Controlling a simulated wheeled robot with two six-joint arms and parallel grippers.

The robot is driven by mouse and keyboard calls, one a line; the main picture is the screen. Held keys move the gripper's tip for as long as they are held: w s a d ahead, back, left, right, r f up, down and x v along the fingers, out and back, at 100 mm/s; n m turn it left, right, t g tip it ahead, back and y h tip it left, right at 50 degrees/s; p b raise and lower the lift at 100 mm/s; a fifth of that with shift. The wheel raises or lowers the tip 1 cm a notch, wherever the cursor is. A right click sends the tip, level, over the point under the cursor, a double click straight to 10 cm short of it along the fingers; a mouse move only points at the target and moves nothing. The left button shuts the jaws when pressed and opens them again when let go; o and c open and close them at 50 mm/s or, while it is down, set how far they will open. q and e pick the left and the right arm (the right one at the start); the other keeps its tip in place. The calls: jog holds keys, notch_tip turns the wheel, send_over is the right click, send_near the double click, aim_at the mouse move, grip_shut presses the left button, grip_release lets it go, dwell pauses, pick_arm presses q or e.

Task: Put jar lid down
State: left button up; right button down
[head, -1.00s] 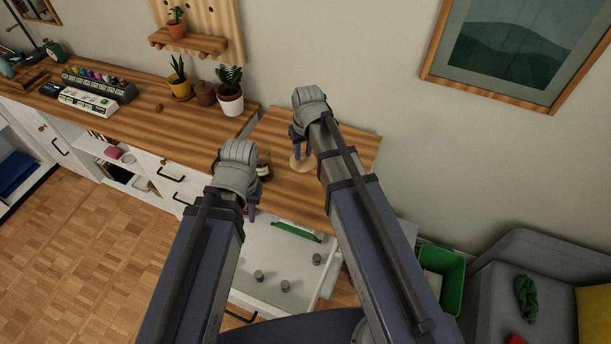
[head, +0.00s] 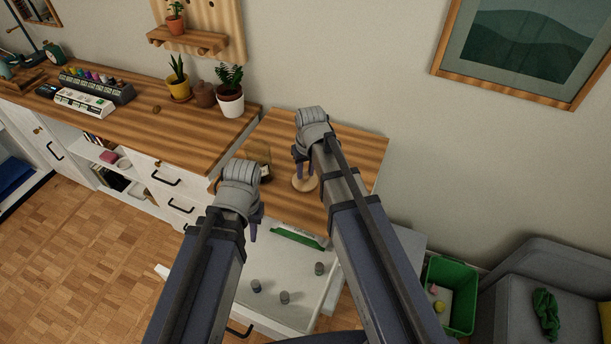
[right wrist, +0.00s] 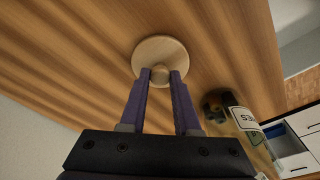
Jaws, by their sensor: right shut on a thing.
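The jar lid (right wrist: 158,44) is a round pale wooden disc with a small knob. My right gripper (right wrist: 160,77) is shut on the knob. In the head view the lid (head: 305,184) shows under my right gripper (head: 300,172), over the right part of the wooden desktop. I cannot tell whether its underside touches the wood. A glass jar (right wrist: 243,122) with a white label shows at the right in the wrist view.
The desktop (head: 355,155) is bare around the lid. An open white drawer (head: 290,265) with several small grey cylinders is below its front edge. Potted plants (head: 230,98) stand on the counter to the left. A green bin (head: 450,300) stands on the floor at right.

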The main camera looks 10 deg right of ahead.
aim_at(308, 185)
jog(key=shift+f, duration=0.15)
jog(key=c, duration=0.6)
grip_release()
jog(key=shift+c, duration=0.2)
notch_tip(308, 185, up, 12)
jog(key=s+p, duration=0.2)
jog(key=p, duration=1)
jog(key=s+a+g+h, duration=0.1)
jog(key=s+a, duration=0.2)
jog(key=s, duration=0.4)
jog(key=s+a+n+g, duration=0.1)
jog(key=s+a, duration=0.2)
jog(key=s, duration=0.5)
jog(key=shift+s+a+n+h, duration=0.2)
jog(key=shift+s+n+h, duration=0.1)
jog(key=shift+h, duration=0.1)
